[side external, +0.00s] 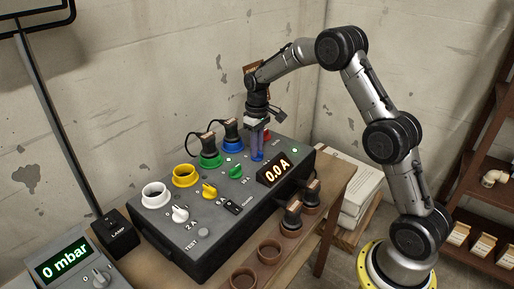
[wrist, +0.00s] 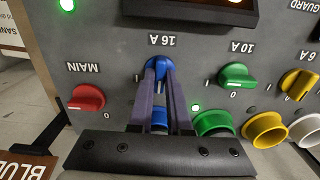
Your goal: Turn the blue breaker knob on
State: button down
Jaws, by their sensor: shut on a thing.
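The blue breaker knob (wrist: 160,66) is in the wrist view under the mark "16 A", which appears upside down. My gripper (wrist: 160,76) has its two fingers on either side of this knob and is shut on it. An "I" mark shows just beside the left finger; the knob's exact pointing is partly hidden by the fingers.
A red MAIN knob (wrist: 86,98) and a green knob (wrist: 236,76) flank the blue one. A blue socket (wrist: 160,118) lies between my fingers' bases. The display (side external: 275,170) reads 0.0 A. Plugs with cables (side external: 230,131) stand near my gripper. A green lamp (wrist: 195,108) is lit.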

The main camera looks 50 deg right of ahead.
jog(key=m, duration=0.8)
jog(key=shift+m, duration=0.3)
jog(key=m, duration=0.4)
jog(key=shift+m, duration=2.5)
jog(key=c, duration=0.9)
grip_release()
jog(key=shift+o, duration=0.2)
jog(key=shift+r, duration=0.15)
